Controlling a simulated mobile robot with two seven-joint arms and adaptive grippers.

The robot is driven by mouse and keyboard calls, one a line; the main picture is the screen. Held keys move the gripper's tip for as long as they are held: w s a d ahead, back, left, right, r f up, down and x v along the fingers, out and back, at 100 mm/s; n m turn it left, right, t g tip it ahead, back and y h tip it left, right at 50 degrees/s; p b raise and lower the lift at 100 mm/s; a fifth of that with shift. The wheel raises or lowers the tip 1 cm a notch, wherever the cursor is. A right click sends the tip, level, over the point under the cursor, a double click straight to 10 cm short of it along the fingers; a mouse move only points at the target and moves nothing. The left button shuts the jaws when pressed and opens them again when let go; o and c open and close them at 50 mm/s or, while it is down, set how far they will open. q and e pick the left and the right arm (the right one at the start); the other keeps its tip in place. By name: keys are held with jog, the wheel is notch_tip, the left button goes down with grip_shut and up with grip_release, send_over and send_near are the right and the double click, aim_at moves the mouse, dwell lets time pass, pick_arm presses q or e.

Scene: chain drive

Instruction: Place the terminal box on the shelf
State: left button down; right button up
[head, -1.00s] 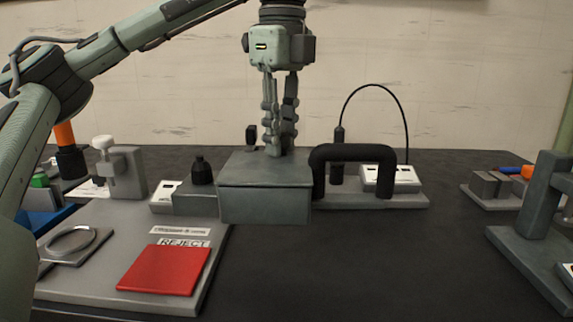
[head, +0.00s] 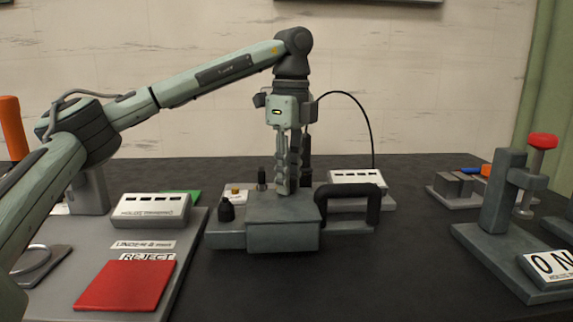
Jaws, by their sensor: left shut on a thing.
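A plain grey box (head: 284,228), which looks like the terminal box, is at the middle of the bench. My left gripper (head: 285,188) points straight down at its top and is shut on it; the fingertips partly hide the contact. I cannot tell whether the box's underside touches the bench. I cannot make out a clear shelf in the head view. My right gripper is not in view.
A black arched handle (head: 376,205) stands close right of the box, and a black knob (head: 226,210) close left. A red REJECT pad (head: 125,286) lies front left. A grey clamp stand (head: 497,200) is at the right. The front middle bench is clear.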

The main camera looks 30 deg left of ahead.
pick_arm(q)
jog(key=shift+f, duration=0.6)
jog(key=c, duration=1.8)
grip_release()
jog(key=shift+f, duration=0.25)
jog(key=shift+c, duration=0.2)
jog(key=o, duration=0.4)
jog(key=shift+r, duration=0.1)
